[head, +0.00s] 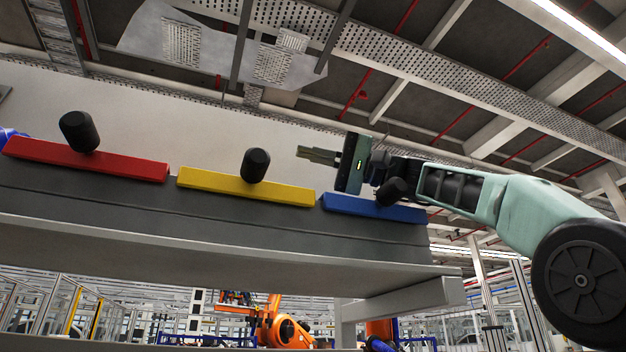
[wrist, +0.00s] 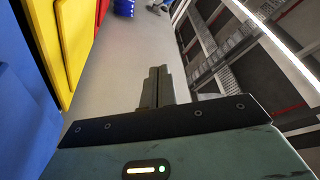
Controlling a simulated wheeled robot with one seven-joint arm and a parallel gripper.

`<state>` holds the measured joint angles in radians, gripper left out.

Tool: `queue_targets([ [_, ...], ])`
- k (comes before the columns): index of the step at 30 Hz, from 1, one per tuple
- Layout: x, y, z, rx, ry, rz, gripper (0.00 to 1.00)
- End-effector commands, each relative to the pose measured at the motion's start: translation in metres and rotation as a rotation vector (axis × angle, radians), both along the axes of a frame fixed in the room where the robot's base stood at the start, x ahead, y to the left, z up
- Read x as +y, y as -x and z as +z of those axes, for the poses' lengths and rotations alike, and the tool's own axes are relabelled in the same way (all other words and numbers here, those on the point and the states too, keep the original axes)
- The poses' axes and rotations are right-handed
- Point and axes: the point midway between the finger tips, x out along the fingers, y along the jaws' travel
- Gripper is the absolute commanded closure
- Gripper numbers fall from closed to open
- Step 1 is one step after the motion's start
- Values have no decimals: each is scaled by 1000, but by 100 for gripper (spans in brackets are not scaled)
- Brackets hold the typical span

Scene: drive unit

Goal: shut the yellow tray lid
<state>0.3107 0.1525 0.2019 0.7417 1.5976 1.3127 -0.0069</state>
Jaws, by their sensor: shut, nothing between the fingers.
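The yellow tray lid (head: 247,188) is the middle one of three coloured lids in a row along the top of a grey unit. In the head view it shows as a long yellow strip with a black knob (head: 256,164) above it. I cannot tell from this low angle how far open it is. A yellow panel (wrist: 60,38) also shows at the left of the wrist view. My gripper (head: 302,155) is shut and empty. Its fingers point left, above and right of the yellow lid's knob, apart from it. Its closed fingers (wrist: 159,72) show in the wrist view.
The red lid (head: 85,160) is left of the yellow one and the blue lid (head: 374,208) is right of it, below my gripper; each has a black knob. The grey unit (head: 200,226) stands on a pale table (head: 220,251). Air above the lids looks free.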

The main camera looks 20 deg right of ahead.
Motion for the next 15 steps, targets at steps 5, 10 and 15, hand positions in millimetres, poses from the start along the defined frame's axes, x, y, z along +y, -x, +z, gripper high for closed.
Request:
queue_targets([
  [5, 0, 0, -10, 1, 0, 0, 100],
  [10, 0, 1, -11, 1, 0, 0, 100],
  [15, 0, 1, -11, 1, 0, 0, 100],
])
